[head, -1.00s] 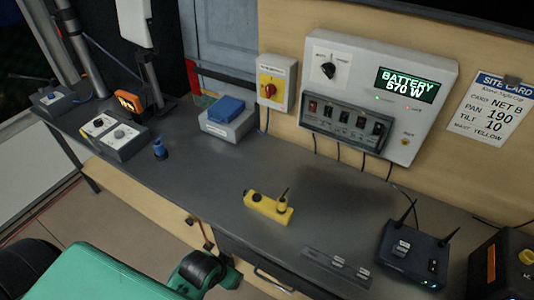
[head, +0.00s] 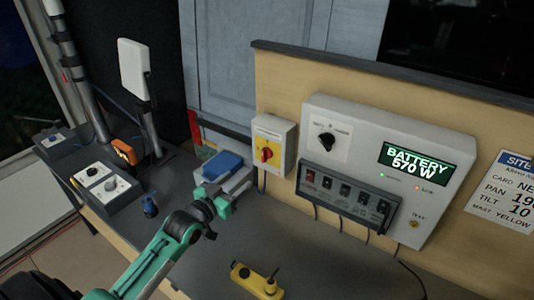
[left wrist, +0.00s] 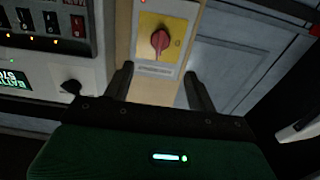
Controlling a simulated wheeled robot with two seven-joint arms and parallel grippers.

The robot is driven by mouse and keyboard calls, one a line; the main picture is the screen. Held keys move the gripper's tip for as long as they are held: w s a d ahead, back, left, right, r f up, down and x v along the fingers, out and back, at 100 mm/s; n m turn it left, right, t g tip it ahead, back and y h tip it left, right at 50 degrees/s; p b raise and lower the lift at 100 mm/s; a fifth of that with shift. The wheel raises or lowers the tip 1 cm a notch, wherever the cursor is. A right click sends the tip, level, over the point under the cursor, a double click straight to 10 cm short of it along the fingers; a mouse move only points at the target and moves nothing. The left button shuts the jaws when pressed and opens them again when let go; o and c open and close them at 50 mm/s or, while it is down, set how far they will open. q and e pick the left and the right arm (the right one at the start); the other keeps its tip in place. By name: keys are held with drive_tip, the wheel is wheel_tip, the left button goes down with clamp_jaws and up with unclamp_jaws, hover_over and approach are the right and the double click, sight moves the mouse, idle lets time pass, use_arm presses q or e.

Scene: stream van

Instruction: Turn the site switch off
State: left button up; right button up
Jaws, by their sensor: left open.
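The red rotary knob (head: 266,154) sits on a yellow plate on a white switch box (head: 289,146), fixed to the wooden panel. In the left wrist view the red knob (left wrist: 159,41) is ahead, roughly between the fingers in the picture and apart from them. Its handle looks about upright there; the small label is unreadable. My left gripper (head: 222,197) is open and empty, in front of and below the switch box; its two dark fingers (left wrist: 160,86) show in the left wrist view. My right gripper is not in view.
A blue-topped box (head: 222,164) stands on the bench just behind my left gripper. A battery panel (head: 430,207) with a dial and rocker switches is right of the switch box. A yellow device (head: 256,281) lies nearer on the bench (head: 330,265). A dark-blue object (head: 150,206) stands left of my arm.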

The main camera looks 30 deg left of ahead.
sight(262, 155)
use_arm(q)
drive_tip(key=w+p, duration=0.1)
drive_tip(key=w, duration=0.3)
drive_tip(key=w+d+p, duration=0.1)
drive_tip(key=w, duration=0.3)
drive_tip(key=w+p, duration=0.2)
drive_tip(key=w, duration=0.2)
drive_tip(key=shift+w+d+r, duration=0.15)
drive_tip(key=shift+d+r, duration=0.1)
drive_tip(key=shift+r, duration=0.15)
drive_tip(key=shift+w+d+f, duration=0.1)
drive_tip(key=shift+w, duration=0.4)
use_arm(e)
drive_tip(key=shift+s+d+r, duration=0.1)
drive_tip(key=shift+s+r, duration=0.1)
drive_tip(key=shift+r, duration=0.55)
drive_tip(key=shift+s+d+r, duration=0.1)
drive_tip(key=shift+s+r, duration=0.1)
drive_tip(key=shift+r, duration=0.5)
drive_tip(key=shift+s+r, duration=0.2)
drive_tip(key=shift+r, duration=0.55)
use_arm(q)
drive_tip(key=shift+c, duration=0.5)
drive_tip(key=c, duration=0.9)
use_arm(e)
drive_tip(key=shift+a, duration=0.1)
